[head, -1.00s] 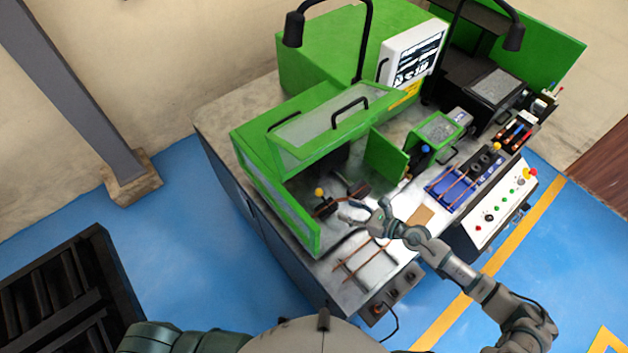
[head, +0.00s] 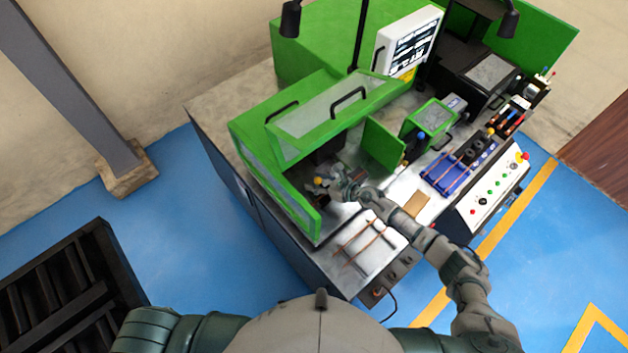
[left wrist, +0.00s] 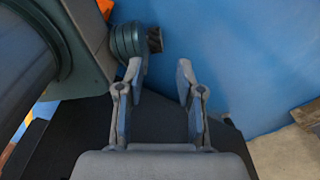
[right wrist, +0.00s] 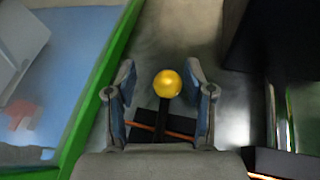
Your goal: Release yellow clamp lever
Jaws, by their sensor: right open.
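The yellow ball knob of the clamp lever (right wrist: 167,84) sits between the fingertips of my right gripper (right wrist: 160,85) in the right wrist view. Its black stem runs down to a dark clamp block. A gap shows between the knob and each finger, so the gripper is open around it. In the head view the yellow knob (head: 318,181) shows just left of my right gripper (head: 335,183), inside the green guard. My left gripper (left wrist: 157,80) shows only in the left wrist view, open and empty, away from the machine.
The green guard (head: 290,200) stands close on the left of the right gripper. A green door panel (head: 384,147) stands to its right. Copper bars (head: 362,243) lie at the front of the bench. A control panel (head: 487,193) is at the right.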

